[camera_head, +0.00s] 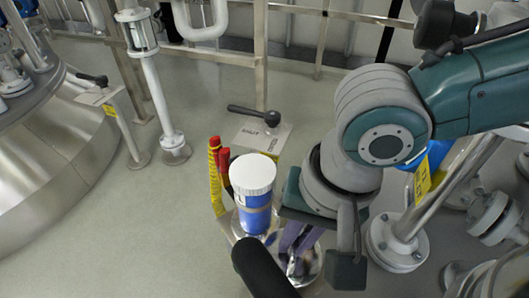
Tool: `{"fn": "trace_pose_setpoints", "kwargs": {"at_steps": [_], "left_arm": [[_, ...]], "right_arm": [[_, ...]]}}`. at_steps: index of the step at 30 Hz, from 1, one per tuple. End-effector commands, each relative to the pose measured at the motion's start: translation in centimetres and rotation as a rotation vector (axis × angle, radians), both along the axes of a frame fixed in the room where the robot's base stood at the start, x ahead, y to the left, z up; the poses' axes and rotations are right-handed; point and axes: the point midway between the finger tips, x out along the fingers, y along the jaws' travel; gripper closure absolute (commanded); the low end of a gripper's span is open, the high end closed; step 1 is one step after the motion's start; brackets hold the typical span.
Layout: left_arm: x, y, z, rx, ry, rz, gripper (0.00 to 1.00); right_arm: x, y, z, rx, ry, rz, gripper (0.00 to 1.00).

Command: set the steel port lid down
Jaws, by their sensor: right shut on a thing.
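My right gripper (325,245) reaches down from the teal and grey arm at the right, just right of a blue container. It is shut on the steel port lid. A shiny curved steel surface (306,268) below the gripper looks like part of this lid; its grasped part and most of its outline are hidden. I cannot tell whether the lid touches anything beneath it. My left gripper is not in view.
A blue container with a white cap (253,176) stands close left of the gripper, beside red and yellow sticks (217,172). A black rounded bar (264,270) is in front. A flanged pipe (398,245) stands at right. Open floor (130,235) lies at left.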

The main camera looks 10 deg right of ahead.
Motion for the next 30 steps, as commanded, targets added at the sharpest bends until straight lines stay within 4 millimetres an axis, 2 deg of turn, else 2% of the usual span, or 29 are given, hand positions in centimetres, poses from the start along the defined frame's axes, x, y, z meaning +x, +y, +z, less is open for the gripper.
{"fn": "trace_pose_setpoints", "kwargs": {"at_steps": [4,10,22,23,30], "left_arm": [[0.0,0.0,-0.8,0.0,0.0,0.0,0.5],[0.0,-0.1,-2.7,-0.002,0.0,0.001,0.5],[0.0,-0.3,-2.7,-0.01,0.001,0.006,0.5],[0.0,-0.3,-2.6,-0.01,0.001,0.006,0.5],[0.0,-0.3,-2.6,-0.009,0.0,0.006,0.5]], "right_arm": [[0.0,0.0,-1.3,0.0,-0.001,0.0,1.0],[0.1,0.0,-4.5,-0.002,-0.002,0.002,1.0],[0.0,0.0,-4.8,0.0,0.0,0.0,1.0],[0.0,0.0,-4.7,-0.001,0.0,0.0,0.86],[0.0,0.0,-4.7,0.0,-0.001,0.0,0.6]]}}
